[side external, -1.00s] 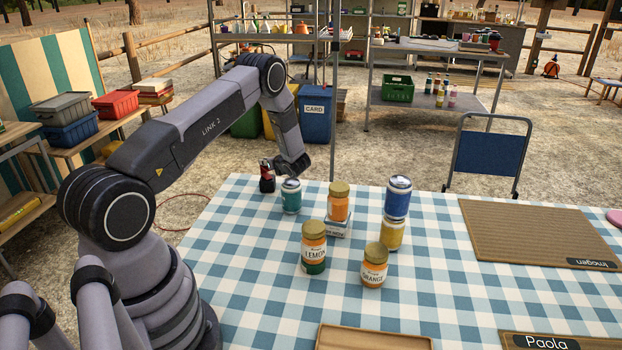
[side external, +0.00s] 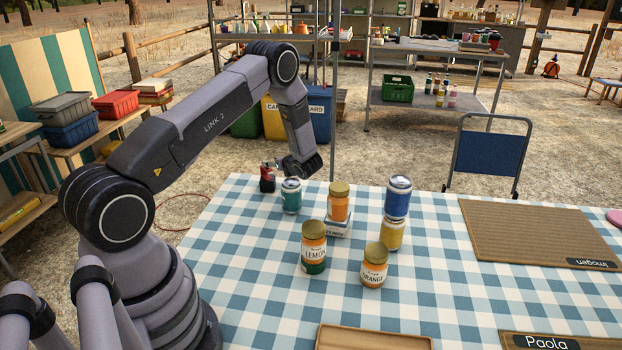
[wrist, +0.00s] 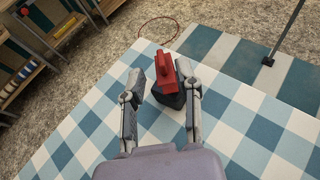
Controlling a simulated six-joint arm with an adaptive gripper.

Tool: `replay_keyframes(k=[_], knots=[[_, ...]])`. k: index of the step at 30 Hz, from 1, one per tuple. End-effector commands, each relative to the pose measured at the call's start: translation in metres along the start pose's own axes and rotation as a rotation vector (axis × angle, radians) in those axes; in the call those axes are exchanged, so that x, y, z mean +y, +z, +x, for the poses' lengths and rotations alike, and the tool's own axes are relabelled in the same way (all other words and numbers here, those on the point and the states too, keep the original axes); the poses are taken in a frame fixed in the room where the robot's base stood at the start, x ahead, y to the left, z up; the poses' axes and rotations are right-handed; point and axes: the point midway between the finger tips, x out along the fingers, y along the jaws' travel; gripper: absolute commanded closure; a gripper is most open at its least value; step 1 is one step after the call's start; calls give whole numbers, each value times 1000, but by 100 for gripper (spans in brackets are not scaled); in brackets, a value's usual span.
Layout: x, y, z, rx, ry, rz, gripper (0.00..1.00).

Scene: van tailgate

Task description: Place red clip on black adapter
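The red clip (wrist: 165,72) shows in the wrist view on top of the dark block that is the black adapter (wrist: 171,98). Whether it is fully seated cannot be told. In the side view, the red clip (side external: 267,171) and the black adapter (side external: 267,186) form a small upright stack at the table's far left edge. My gripper (wrist: 158,72) is open in the wrist view, with one finger on each side of the stack. The right finger is close to the clip; a wider gap shows on the left. In the side view the fingers are small and hard to make out.
A teal can (side external: 291,195) stands just right of the stack. An orange jar (side external: 339,203) on a small box, a blue can (side external: 398,197) on a yellow can (side external: 392,233), a lemon jar (side external: 313,246) and an orange-labelled jar (side external: 375,265) stand nearby.

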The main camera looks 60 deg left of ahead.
Motion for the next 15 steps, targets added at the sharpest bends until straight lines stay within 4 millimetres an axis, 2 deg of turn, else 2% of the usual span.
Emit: replay_keyframes(k=[1,6,11,13,15], knots=[[-1,0,-13,0,-4,1,67],[-1,0,-45,-1,-3,0,67],[0,1,-62,0,0,-2,67],[1,7,-69,3,7,-22,67],[3,22,-81,14,24,-75,67]])
